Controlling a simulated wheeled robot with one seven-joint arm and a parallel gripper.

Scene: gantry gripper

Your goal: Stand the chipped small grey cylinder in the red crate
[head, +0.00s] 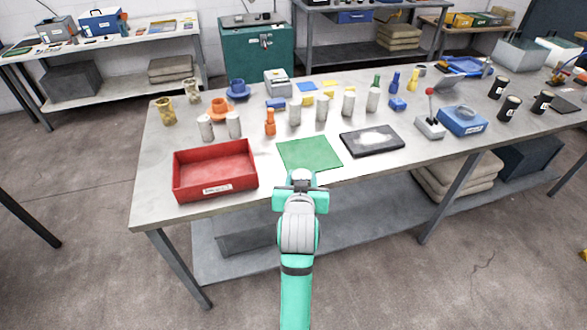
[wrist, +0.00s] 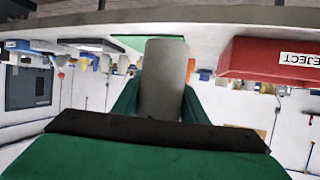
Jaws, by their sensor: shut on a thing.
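My gripper (head: 300,187) is shut on a small grey cylinder (wrist: 165,75), which stands out between the green fingers in the wrist view. In the head view only its pale top (head: 301,174) shows, at the table's front edge near the green mat. I cannot see a chip on it. The red crate (head: 215,188) is on the table to the left of my gripper, open at the top and empty as far as I see. It also shows at the right of the wrist view (wrist: 262,58), with a REJECT label.
Two pale grey cylinders (head: 206,127) stand behind the crate, with several more farther right. An orange bottle (head: 270,122) stands behind the green mat (head: 309,154). A dark tray (head: 355,147) lies right of the mat. The table (head: 160,210) is bare around the crate's front.

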